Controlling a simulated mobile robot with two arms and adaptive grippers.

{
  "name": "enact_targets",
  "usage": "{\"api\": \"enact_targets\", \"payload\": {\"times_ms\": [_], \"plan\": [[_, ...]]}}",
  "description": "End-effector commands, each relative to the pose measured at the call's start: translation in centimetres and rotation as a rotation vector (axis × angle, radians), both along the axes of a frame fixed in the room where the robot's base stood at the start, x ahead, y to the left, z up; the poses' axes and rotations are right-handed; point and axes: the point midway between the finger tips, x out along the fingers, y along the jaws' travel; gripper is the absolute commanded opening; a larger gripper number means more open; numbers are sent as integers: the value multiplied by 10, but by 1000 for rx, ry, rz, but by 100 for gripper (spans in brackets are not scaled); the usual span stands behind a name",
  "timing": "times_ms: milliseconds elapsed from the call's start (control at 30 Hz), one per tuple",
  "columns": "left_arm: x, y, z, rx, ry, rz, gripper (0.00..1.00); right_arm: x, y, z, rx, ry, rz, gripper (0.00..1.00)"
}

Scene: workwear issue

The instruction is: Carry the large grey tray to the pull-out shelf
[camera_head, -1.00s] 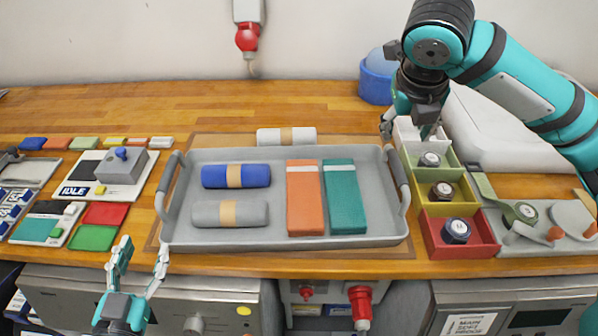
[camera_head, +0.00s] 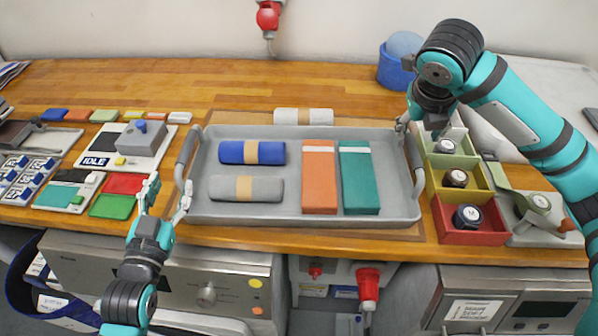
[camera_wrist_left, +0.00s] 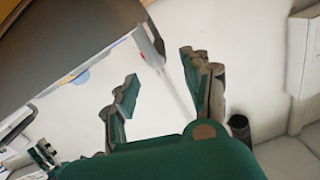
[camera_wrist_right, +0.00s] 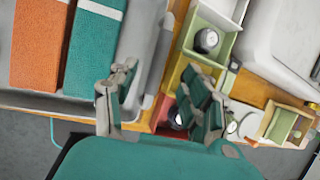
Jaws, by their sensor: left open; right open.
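The large grey tray (camera_head: 291,190) lies flat on the wooden bench. It holds a blue roll (camera_head: 237,152), a grey roll (camera_head: 232,188), an orange folded piece (camera_head: 319,185) and a teal folded piece (camera_head: 360,185). My left gripper (camera_head: 168,195) is open and empty just left of the tray's left handle (camera_head: 187,157). My right gripper (camera_head: 418,122) is open above the upper end of the right handle (camera_head: 413,165); its fingers are partly hidden in the head view. In the right wrist view, the tray's right side (camera_wrist_right: 150,45) shows beyond the open fingers (camera_wrist_right: 160,92). The pull-out shelf cannot be made out.
Green, yellow and red bins (camera_head: 437,210) stand close to the tray's right side. A white roll (camera_head: 303,116) lies behind the tray. A label board with a grey device (camera_head: 141,138) and colored pads (camera_head: 112,205) lie left.

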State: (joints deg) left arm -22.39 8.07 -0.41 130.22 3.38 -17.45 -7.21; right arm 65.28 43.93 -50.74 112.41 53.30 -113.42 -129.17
Motion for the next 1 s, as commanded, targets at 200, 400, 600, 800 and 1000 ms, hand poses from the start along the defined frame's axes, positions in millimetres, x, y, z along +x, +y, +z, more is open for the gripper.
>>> {"api": "enact_targets", "payload": {"times_ms": [200,400,600,800,1000], "plan": [[45,-4,1,0,-2,0,49,15,-10,-41,-1,5,-3,49],[76,-6,1,-1,-2,0,49,28,-16,-69,0,2,-2,49],[92,-8,1,-1,0,-1,49,34,-20,-83,-1,0,-1,49],[94,-8,0,-1,1,-1,49,35,-20,-85,0,-1,-1,49],[94,-8,0,-1,0,-1,41,35,-20,-85,0,-1,0,41]]}}
